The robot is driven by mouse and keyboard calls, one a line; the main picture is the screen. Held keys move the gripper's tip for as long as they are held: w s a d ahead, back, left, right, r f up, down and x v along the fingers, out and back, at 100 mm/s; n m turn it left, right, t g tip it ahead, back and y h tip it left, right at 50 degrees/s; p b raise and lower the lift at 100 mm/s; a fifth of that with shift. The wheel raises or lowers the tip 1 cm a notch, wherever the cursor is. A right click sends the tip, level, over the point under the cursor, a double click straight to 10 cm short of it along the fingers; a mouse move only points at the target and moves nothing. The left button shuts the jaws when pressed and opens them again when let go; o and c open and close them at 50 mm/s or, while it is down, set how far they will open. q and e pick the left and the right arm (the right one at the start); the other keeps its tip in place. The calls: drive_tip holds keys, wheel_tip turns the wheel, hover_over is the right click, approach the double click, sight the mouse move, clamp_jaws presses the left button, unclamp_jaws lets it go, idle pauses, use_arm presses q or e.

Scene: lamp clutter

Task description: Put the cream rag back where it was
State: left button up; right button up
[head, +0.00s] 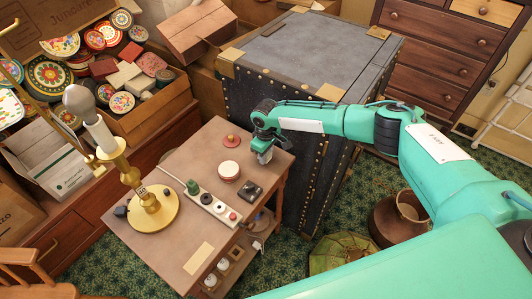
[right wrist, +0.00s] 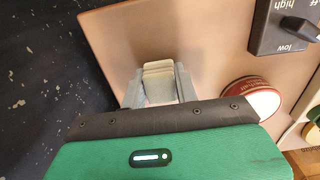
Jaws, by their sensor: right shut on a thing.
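My right gripper (head: 264,156) is over the far right corner of the small wooden table (head: 150,255), beside the dark trunk. In the right wrist view its two grey fingers (right wrist: 158,85) are shut on a pale cream folded piece, the cream rag (right wrist: 158,70). The rag's upper edge shows between the fingertips; the rest is hidden. In the head view the gripper mostly hides it. I cannot tell whether the rag touches the tabletop. My left gripper is not in view.
On the table stand a brass lamp (head: 152,212), a power strip (head: 214,208), a round red-and-white tin (head: 229,171), a black switch box (head: 252,191) and a flat cream rectangle (head: 198,258). The trunk (head: 305,60) rises behind. Table space is clear around the rectangle.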

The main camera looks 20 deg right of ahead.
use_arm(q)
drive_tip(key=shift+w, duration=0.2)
use_arm(e)
drive_tip(key=shift+s+f, duration=0.1)
drive_tip(key=shift+f, duration=0.45)
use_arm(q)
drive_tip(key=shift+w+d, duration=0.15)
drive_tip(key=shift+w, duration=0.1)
